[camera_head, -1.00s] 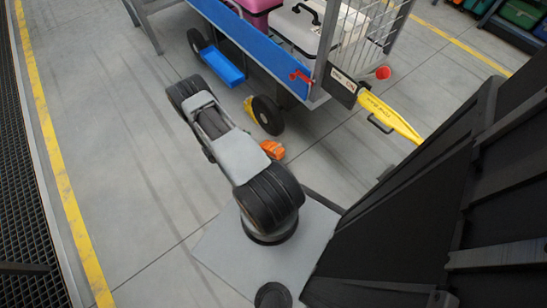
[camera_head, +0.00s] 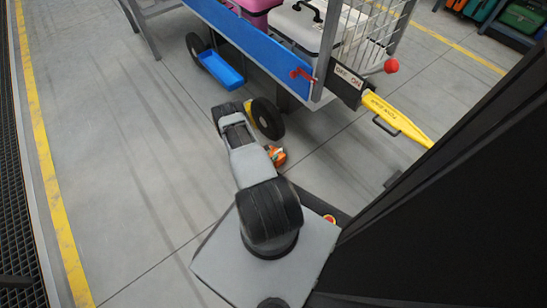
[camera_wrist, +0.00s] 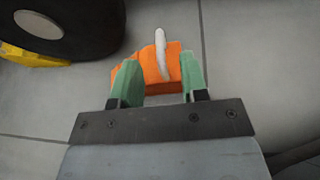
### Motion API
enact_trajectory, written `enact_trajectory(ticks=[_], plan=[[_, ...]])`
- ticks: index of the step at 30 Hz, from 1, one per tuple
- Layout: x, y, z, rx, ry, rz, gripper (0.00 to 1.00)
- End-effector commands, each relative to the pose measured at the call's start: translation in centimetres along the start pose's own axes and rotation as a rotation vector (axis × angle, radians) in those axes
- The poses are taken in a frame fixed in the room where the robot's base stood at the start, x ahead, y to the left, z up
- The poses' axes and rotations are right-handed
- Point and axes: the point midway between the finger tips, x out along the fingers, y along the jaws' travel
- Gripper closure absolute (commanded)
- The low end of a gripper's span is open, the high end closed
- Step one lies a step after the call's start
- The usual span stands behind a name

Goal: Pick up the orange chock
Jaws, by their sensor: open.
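The left finger overlaps the near part of the chock in the picture. I cannot tell whether either finger touches it. In the head view the orange chock (camera_head: 279,157) shows beside my arm, near the cart wheel, partly covered by my gripper.
A black cart wheel (camera_head: 267,118) stands just beyond the chock. It also fills the upper left of the wrist view (camera_wrist: 75,25), with a yellow chock (camera_wrist: 30,58) against it. The cart's yellow tow bar (camera_head: 398,118) reaches right. Open floor (camera_head: 130,150) lies to the left.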

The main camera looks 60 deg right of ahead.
Motion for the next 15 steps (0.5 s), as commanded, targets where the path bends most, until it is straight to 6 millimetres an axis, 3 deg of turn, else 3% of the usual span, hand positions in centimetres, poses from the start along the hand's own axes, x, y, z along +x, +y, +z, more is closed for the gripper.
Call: enact_trajectory(ticks=[9,15], plan=[[3.8,-0.1,-0.6,0.003,0.000,-0.004,0.60],[5.2,0.0,-0.4,0.001,0.001,-0.002,0.60]])
